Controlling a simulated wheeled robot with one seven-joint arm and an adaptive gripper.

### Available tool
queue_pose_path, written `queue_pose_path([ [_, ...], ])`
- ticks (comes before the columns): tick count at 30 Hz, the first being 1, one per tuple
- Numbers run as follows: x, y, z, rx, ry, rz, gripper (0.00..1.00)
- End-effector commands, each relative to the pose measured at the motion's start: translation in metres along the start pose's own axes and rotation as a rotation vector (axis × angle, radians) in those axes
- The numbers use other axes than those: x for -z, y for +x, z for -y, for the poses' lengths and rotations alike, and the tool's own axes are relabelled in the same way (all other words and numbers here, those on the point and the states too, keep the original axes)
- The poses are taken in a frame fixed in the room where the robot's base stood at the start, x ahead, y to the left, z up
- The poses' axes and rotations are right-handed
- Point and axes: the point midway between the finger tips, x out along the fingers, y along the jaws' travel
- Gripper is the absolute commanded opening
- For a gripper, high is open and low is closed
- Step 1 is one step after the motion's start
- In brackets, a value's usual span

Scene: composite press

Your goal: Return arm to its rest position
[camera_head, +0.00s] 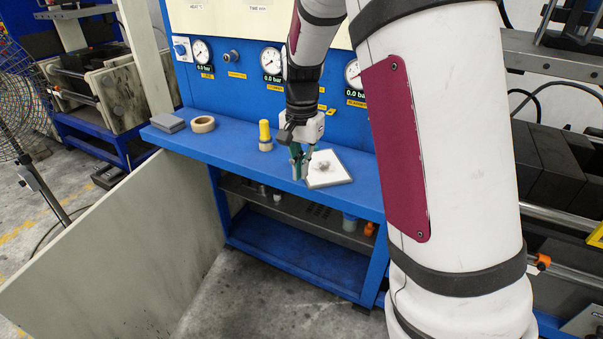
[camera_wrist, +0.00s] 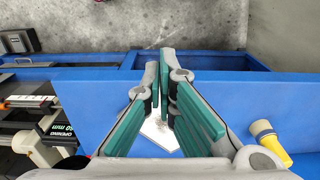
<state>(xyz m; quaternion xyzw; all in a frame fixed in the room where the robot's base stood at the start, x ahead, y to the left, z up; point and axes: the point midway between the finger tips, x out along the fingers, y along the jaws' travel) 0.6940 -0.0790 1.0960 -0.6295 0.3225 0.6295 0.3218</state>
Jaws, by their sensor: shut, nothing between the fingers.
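My gripper (camera_head: 302,172) hangs fingers-down over the blue shelf of the press, in front of the gauge panel. It is shut and empty, and its teal-padded fingers come together at the tips in the wrist view (camera_wrist: 165,65). In the head view, it is just left of a white square plate (camera_head: 340,178) with a grey patch on it. In the wrist view, part of the plate (camera_wrist: 155,133) shows between the fingers. I cannot tell whether the fingertips touch anything. My white arm fills the right of the head view.
The blue shelf (camera_head: 230,148) holds a yellow-capped container (camera_head: 265,136), a tape roll (camera_head: 203,124) and a grey block (camera_head: 167,122). Pressure gauges (camera_head: 271,60) line the panel behind. A pale panel (camera_head: 110,255) stands at left. Lower shelves hold small items. Bare floor (camera_head: 260,300) lies in front.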

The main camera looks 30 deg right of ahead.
Motion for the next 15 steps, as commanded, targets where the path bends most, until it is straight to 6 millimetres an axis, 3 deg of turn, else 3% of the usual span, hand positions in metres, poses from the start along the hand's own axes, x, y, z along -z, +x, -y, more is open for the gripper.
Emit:
queue_pose_path([
  [11,0.0,0.0,0.0,0.001,0.0,0.0,0.0],
  [15,-0.006,-0.011,-0.003,0.019,-0.026,-0.003,0.0],
])
